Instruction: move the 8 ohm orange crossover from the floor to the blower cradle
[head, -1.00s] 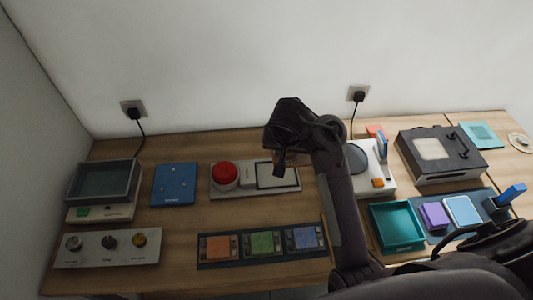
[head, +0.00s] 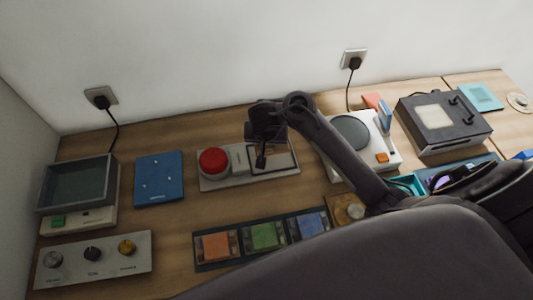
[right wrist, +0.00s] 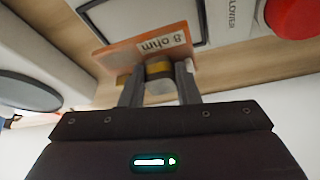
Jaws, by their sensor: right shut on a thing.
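The 8 ohm orange crossover (right wrist: 145,48) is a flat orange plate with a white "8 ohm" label. In the right wrist view my right gripper (right wrist: 158,72) is shut on a yellow-and-pale part at it. The blower cradle (head: 291,173) is a pale base with a red button and a dark-framed rectangle. Its lettering, partly cut off, shows in the right wrist view (right wrist: 205,40). In the head view my right gripper (head: 262,160) is over the framed rectangle, and the crossover is not distinguishable there. The height of the crossover above the cradle is unclear. My left gripper is not in view.
A strip (head: 198,269) with orange, green and blue modules lies in front. A blue plate (head: 159,178), a grey bin (head: 76,186) and a knob panel (head: 93,259) are left. A white device (head: 362,145) and a turntable-like box (head: 443,125) are right. My right arm covers the lower right.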

